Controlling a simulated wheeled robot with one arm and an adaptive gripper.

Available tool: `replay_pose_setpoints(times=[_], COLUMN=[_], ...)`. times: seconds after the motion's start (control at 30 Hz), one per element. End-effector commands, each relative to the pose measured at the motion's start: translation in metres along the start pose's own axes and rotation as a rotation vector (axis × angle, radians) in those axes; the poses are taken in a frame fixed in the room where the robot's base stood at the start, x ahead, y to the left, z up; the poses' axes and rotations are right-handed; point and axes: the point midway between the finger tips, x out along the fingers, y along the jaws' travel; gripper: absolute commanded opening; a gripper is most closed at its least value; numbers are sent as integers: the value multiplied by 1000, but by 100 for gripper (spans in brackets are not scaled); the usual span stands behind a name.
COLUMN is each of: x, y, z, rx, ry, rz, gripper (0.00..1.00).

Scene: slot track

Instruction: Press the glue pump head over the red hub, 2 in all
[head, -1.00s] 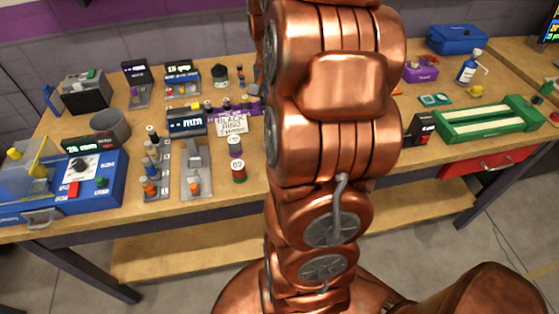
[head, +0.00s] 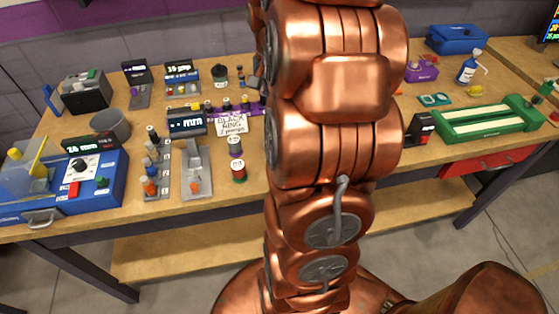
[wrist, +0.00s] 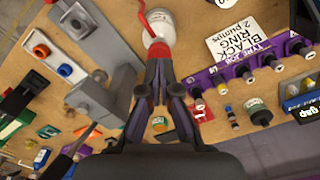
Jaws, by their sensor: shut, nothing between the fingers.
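A blue bottle with a white pump head (head: 470,66) stands upright at the back right of the table in the head view. I cannot tell which part is the red hub. A small stack with a red band and green base (head: 238,172) stands left of my arm. In the wrist view my gripper (wrist: 160,62) is shut and points at a pale round top (wrist: 158,22). Red parts show at its fingertips, and a thin curved red piece crosses the pale top. Contact with it cannot be told. My arm hides the gripper in the head view.
A card reading "BLACK RING 2 pumps" (head: 232,124) stands before a purple rack (head: 248,108), with another stack (head: 235,146) close by. A grey lever fixture (head: 195,172) and a blue machine (head: 98,180) are left. A green-framed unit (head: 487,122) is right.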

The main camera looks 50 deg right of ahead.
Motion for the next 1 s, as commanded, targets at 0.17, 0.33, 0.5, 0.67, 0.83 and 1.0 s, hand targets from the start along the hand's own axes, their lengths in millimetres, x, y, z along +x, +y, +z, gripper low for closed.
replay_pose_setpoints(times=[0.17, 0.33, 0.5, 0.67, 0.83, 1.0], x=[-8, -22, -35, -48, -59, -60], y=[0, 0, 0, 0, 0, 0], z=[0, 0, 0, 0, -1, 0], rx=[0, 0, 0, 0, 0, 0], ry=[2, 1, 2, 1, 3, 1], rz=[-1, 0, -1, 0, -1, 0], gripper=[0, 0, 0, 0, 0, 0])
